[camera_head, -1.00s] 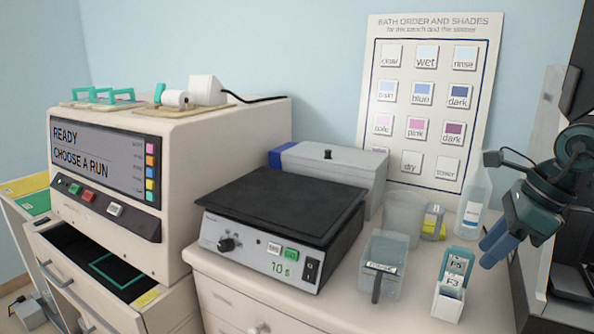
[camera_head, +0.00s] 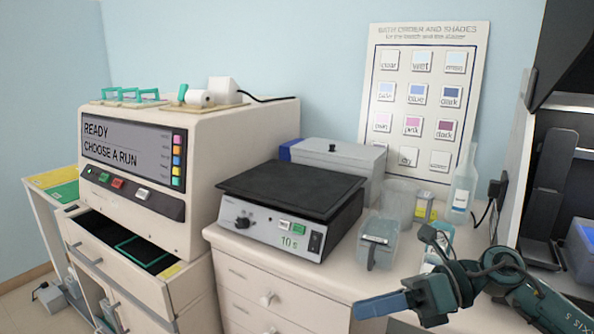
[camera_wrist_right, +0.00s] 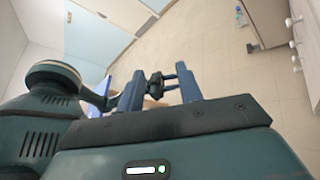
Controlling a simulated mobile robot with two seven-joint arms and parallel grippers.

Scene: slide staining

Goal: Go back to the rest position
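My right gripper (camera_head: 362,306) is low at the front right in the head view, with its blue fingers pointing left in front of the drawer cabinet. In the right wrist view its two blue fingers (camera_wrist_right: 160,88) stand apart, and nothing is held between them. A dark jointed part shows beyond the gap; I cannot tell what it is. My left gripper does not show in the head view. My right forearm partly hides the white-and-teal slide holder (camera_head: 437,243).
The hot plate (camera_head: 290,190), clear jar (camera_head: 378,240), beaker (camera_head: 399,202) and wash bottle (camera_head: 462,190) stand on the cabinet top. The stainer (camera_head: 215,165) is at left, its drawer (camera_head: 105,247) open.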

